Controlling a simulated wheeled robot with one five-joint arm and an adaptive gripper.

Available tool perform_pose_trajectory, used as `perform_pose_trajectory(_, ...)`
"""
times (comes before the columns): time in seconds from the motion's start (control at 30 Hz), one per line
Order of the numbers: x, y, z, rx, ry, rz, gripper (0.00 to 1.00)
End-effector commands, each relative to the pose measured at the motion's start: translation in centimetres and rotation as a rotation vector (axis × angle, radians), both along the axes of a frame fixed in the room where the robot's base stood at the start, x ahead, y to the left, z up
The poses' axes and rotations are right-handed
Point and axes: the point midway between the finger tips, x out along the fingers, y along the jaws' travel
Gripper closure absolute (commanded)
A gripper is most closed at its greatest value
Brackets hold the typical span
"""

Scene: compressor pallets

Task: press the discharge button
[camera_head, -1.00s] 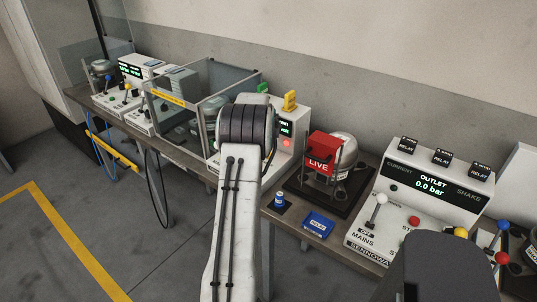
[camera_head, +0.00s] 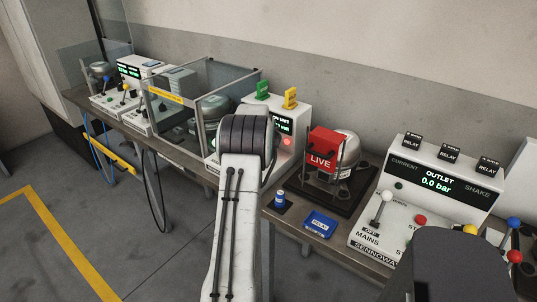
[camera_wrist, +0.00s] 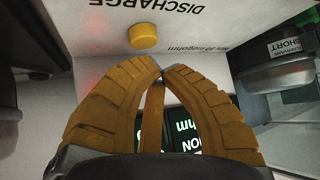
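The discharge button is a round yellow button (camera_wrist: 144,37) on a white panel in the wrist view, beside the upside-down word DISCHARGE. My gripper (camera_wrist: 160,74) has its ribbed yellow fingers closed, tips together with nothing between them. The tips show just below the button, apart from it in the picture. The white test unit (camera_head: 293,116) stands on the bench in the head view, with a lit display and a red light. My arm hides my gripper and the button there.
Green (camera_head: 263,90) and yellow (camera_head: 290,98) clips stand on top of the unit. A clear-walled enclosure (camera_head: 222,79) is to its left. A compressor with a red LIVE sign (camera_head: 321,161) and an OUTLET panel (camera_head: 435,181) are to its right.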

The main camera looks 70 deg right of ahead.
Motion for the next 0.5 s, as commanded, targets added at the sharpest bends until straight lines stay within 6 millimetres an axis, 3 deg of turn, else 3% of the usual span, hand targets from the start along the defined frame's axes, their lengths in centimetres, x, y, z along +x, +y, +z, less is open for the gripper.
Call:
perform_pose_trajectory(0.17,0.00,-0.01,0.04,0.000,0.000,0.000,0.96)
perform_pose_trajectory(0.2,0.00,-0.01,0.04,0.000,0.000,0.000,1.00)
perform_pose_trajectory(0.5,0.00,0.00,0.03,0.000,0.000,0.000,1.00)
